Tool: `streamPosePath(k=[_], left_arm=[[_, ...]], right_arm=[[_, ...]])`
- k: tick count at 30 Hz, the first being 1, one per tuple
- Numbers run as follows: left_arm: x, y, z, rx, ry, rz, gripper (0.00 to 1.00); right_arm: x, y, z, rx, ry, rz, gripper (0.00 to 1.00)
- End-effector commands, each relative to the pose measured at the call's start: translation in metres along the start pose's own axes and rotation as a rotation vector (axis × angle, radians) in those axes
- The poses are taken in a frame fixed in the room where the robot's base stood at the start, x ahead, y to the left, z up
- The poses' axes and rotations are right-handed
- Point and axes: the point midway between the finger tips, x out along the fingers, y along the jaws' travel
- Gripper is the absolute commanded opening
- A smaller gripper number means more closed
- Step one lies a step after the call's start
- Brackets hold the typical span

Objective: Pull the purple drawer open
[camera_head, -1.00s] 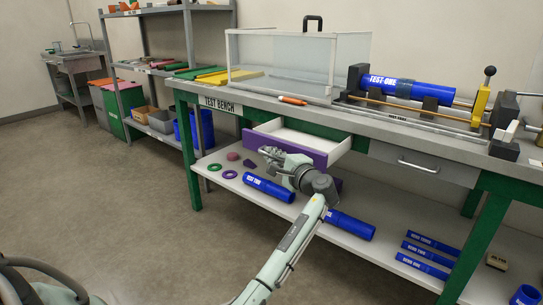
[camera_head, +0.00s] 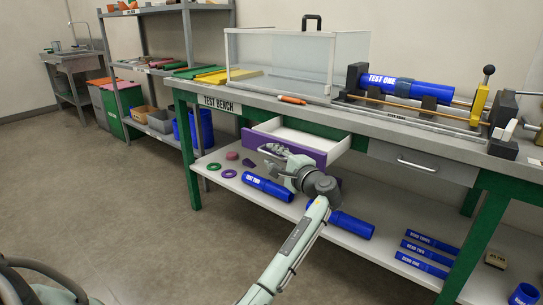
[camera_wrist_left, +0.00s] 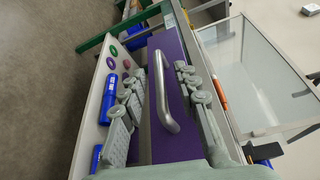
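The purple drawer (camera_head: 310,155) under the test bench stands partly open, and its white inside shows in the head view. In the left wrist view its purple front (camera_wrist_left: 172,130) carries a silver bar handle (camera_wrist_left: 163,92). My left gripper (camera_head: 272,152) is at the drawer front in the head view. In the left wrist view my left gripper (camera_wrist_left: 160,90) is open, with one finger on each side of the handle and gaps between. The fingers do not appear closed on the handle. My right gripper is not in view.
The test bench (camera_head: 400,133) has a green frame and a lower shelf (camera_head: 240,183) with blue pipes and rings. A grey drawer (camera_head: 420,162) with its own handle is to the right. A clear box stands on top. The floor in front is free.

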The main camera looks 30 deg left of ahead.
Motion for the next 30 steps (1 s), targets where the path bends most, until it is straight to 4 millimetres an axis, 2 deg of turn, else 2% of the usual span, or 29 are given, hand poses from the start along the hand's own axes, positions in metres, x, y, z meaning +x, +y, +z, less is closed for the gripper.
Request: streamPosePath(k=[6,12,30], left_arm=[[-0.039,0.001,-0.001,-0.001,0.004,0.002,0.31],[-0.059,0.001,-0.001,0.0,0.003,0.001,0.31],[-0.062,0.0,-0.001,0.0,0.002,0.001,0.31]], right_arm=[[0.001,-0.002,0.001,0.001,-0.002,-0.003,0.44],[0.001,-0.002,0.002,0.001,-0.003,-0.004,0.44],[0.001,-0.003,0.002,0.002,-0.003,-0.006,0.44]])
